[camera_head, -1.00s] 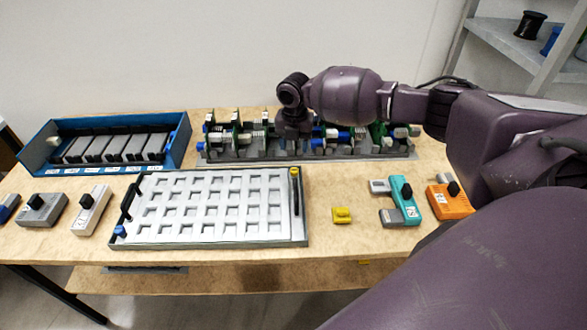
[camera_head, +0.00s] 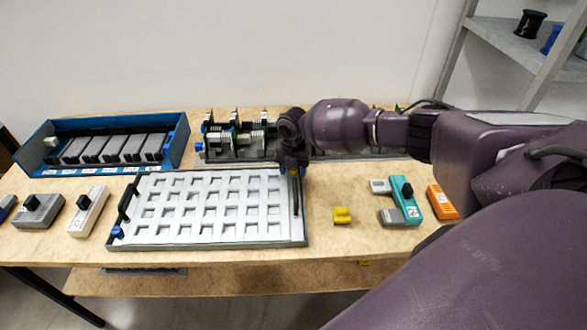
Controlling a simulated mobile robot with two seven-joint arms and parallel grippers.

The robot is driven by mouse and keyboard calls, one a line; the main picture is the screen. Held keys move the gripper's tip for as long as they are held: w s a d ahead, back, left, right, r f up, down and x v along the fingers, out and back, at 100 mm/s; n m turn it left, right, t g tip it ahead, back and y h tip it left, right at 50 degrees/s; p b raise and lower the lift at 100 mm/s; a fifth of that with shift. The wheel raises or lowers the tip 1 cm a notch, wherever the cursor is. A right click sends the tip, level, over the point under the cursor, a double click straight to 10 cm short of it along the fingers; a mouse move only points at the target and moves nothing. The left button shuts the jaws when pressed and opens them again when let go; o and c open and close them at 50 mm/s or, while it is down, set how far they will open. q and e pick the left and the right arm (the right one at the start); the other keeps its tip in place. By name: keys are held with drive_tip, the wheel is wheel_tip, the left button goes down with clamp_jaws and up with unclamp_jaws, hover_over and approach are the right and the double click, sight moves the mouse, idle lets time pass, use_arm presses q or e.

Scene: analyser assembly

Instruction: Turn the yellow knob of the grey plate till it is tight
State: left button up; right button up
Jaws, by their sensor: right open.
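The grey plate (camera_head: 216,206) with rows of square pockets lies on the wooden table, with a black handle at its left end. The yellow knob (camera_head: 295,173) sits at its far right corner, at the end of a dark bar, and is now mostly hidden. My right gripper (camera_head: 293,168) comes from the right and points down at this corner, over the knob. It is open, but its fingertips are small and dark, and I cannot tell whether they touch the knob. My left gripper is out of view.
A blue bin (camera_head: 110,145) of grey modules stands at the back left. An assembly with green boards (camera_head: 240,140) stands behind the plate. A yellow block (camera_head: 342,215), a teal part (camera_head: 406,200) and an orange part (camera_head: 442,202) lie to the right. Bare tabletop surrounds the yellow block.

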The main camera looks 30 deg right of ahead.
drive_tip(key=c, duration=0.9)
drive_tip(key=shift+c, duration=0.2)
drive_tip(key=shift+m, duration=0.3)
